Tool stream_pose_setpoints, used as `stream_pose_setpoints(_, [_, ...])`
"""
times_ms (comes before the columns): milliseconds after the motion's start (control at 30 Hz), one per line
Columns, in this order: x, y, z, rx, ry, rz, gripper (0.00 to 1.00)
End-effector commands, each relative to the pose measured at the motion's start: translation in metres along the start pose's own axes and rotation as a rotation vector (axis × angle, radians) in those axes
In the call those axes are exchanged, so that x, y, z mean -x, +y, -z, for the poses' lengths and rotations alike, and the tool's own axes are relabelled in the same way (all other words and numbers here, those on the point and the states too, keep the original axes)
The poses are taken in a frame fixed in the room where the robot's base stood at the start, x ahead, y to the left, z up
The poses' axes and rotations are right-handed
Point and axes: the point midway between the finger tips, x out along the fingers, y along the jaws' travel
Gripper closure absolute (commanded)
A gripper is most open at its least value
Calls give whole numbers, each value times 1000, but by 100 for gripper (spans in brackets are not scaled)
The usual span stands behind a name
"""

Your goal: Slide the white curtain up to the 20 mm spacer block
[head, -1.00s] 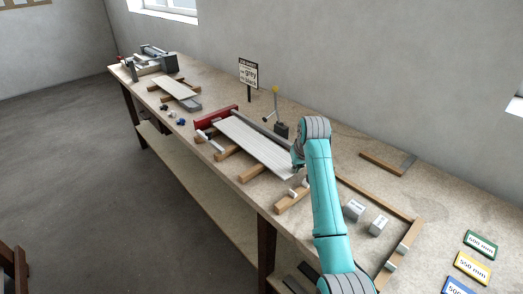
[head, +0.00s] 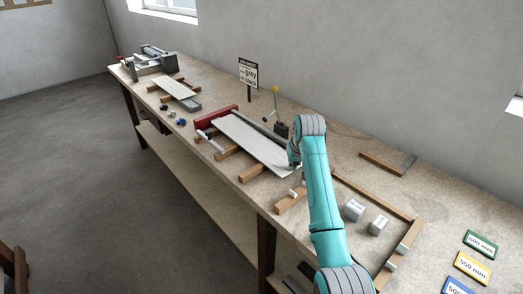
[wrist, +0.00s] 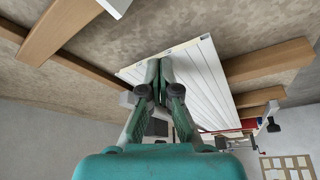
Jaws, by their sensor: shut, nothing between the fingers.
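The white slatted curtain (head: 245,138) lies flat on wooden battens on the bench, its far end close to a red bar (head: 214,119). It also fills the middle of the wrist view (wrist: 205,85). My gripper (head: 291,165) is at the curtain's near end, partly hidden by my arm. In the wrist view my gripper's fingers (wrist: 160,66) are together and empty, against or just over the curtain's end edge; contact is not certain. Two grey blocks with labels (head: 354,210) and (head: 378,226) stand right of my arm. I cannot read which is 20 mm.
Green (head: 481,244) and yellow (head: 473,266) size plates lie at the right. A smaller panel (head: 178,88) lies farther left.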

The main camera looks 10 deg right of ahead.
Motion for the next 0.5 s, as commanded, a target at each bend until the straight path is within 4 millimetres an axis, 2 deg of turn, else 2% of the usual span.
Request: stream_pose_setpoints(500, [-2,-4,5,0,-1,1,100])
